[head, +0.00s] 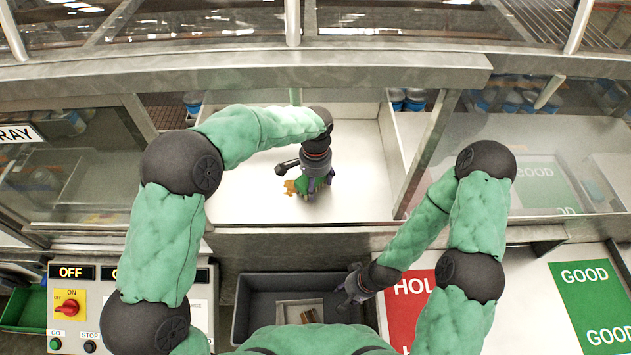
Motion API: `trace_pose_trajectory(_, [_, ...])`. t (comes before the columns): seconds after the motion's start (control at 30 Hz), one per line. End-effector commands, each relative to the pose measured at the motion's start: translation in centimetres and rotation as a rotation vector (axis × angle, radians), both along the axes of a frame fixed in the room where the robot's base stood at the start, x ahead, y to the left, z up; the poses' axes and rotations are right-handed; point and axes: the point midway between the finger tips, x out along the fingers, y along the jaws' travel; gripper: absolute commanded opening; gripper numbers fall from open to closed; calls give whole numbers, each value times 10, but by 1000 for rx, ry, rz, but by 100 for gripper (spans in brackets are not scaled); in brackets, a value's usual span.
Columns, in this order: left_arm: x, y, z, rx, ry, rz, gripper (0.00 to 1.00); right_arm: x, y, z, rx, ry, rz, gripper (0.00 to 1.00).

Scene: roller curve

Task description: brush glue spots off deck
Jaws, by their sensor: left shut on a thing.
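The white deck (355,200) lies behind the metal front rail. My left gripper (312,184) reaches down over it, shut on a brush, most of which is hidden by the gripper. Green bristles (302,187) show low against the deck, and a dark knobbed part (283,169) sticks out to the left. An amber glue spot (289,187) shows on the deck just left of the bristles; other spots may be hidden behind the gripper. My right gripper (350,288) is low in front of the rail, at the right side of a grey bin; its fingers are too small to read.
The grey bin (250,312) holds a light-coloured block (300,312). A red HOLD area (408,305) and a green GOOD area (596,300) lie to the right. A control panel (75,275) stands at left. Clear side walls and a metal beam (250,75) frame the deck.

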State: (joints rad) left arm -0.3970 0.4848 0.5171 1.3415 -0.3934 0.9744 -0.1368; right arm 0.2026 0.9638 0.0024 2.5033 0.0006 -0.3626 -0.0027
Motion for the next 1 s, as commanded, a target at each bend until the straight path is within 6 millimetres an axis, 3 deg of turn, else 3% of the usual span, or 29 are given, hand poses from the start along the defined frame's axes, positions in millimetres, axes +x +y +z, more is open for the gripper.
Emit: trace_pose_trajectory(1.0, [0,56,0,0,1,2,42,0,0,-4,0,0,0,40])
